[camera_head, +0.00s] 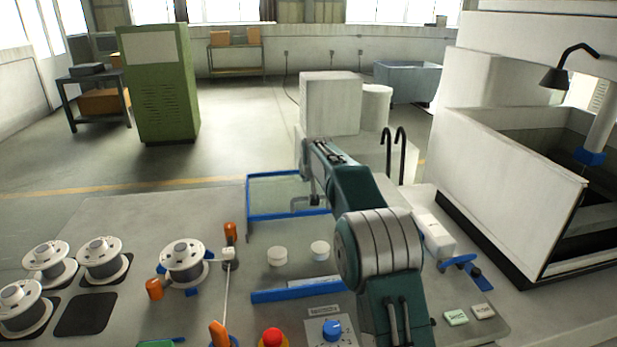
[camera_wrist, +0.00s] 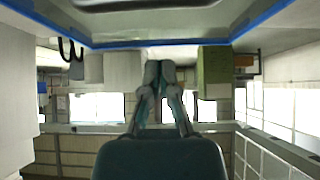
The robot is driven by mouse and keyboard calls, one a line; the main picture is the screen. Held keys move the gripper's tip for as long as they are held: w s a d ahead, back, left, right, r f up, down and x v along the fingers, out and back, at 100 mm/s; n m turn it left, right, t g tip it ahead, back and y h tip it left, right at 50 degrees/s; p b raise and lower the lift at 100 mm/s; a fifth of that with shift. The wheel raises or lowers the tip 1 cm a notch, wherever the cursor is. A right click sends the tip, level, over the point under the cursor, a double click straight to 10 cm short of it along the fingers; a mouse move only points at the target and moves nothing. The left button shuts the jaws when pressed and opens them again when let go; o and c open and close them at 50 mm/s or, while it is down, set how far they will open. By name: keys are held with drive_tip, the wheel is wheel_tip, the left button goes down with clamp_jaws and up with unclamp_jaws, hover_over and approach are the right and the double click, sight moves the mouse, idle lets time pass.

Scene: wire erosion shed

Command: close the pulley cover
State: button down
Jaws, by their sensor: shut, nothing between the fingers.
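The pulley cover, a clear panel in a blue frame (camera_head: 288,216), stands raised at the back of the bench, behind two white pulleys (camera_head: 278,256) (camera_head: 320,250). The pulleys lie uncovered. My arm hides the cover's right side. My gripper (camera_head: 314,200) is at the cover's right part in the head view; whether it touches cannot be told. In the wrist view the blue frame (camera_wrist: 160,43) spans the top, with a grey bar, perhaps its handle, above it. There my gripper (camera_wrist: 158,66) is shut and empty, its fingertips just below the frame.
White wire spools (camera_head: 102,260) stand at the left of the bench. A blue strip (camera_head: 270,296) lies in front of the pulleys. A red button (camera_head: 272,338) and blue knob (camera_head: 332,328) are at the front. A white machine tank (camera_head: 510,190) stands right.

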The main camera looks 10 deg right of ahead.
sight(310, 209)
drive_tip(key=shift+w+d+f, duration=0.4)
drive_tip(key=shift+w+f, duration=0.2)
drive_tip(key=shift+f, duration=0.05)
drive_tip(key=shift+w+d+f, duration=0.35)
drive_tip(key=shift+w+f, duration=0.7)
drive_tip(key=shift+f, duration=0.05)
drive_tip(key=shift+w+a+f, duration=0.1)
drive_tip(key=shift+w+f, duration=0.05)
drive_tip(key=shift+f, duration=0.05)
drive_tip(key=shift+s+a, duration=0.35)
drive_tip(key=shift+s, duration=0.3)
drive_tip(key=shift+s+d+f, duration=0.15)
drive_tip(key=shift+s+d, duration=0.05)
drive_tip(key=shift+s, duration=0.35)
drive_tip(key=shift+s+d+f, duration=0.1)
drive_tip(key=shift+s+d, duration=0.05)
drive_tip(key=shift+s, duration=0.4)
drive_tip(key=shift+s+a, duration=0.1)
drive_tip(key=shift+s, duration=0.15)
drive_tip(key=shift+a, duration=0.15)
